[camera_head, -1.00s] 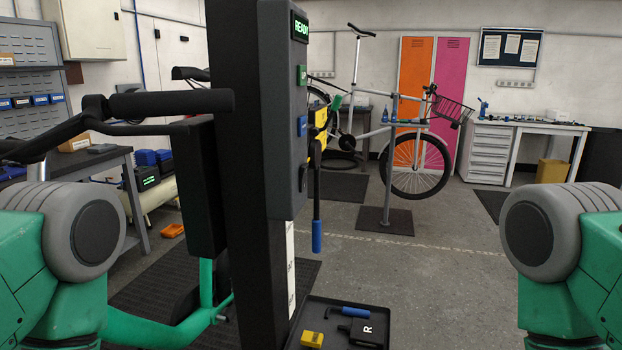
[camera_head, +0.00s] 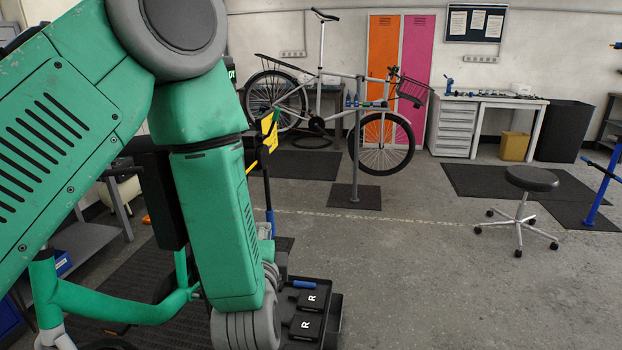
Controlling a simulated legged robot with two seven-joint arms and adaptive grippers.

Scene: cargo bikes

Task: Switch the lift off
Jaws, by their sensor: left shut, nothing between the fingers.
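The lift's post is almost wholly hidden behind my left arm in the head view. A sliver of its green-lettered display (camera_head: 231,74) shows at the arm's edge. A yellow part (camera_head: 270,131) sticks out on the right, with a dark rod below it ending in a blue grip (camera_head: 270,223). The lift's buttons are hidden. My left gripper (camera_head: 276,257) is just below the blue grip, mostly covered by my wrist; it is shut with nothing seen in it. I cannot tell whether it touches the lift. My right gripper is out of view.
A black tray (camera_head: 335,318) holds two black pieces marked R and a blue-handled tool. A green bike frame (camera_head: 120,305) stands at left. A grey bike on a stand (camera_head: 356,160), a stool (camera_head: 531,180) and a workbench (camera_head: 512,98) are farther off.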

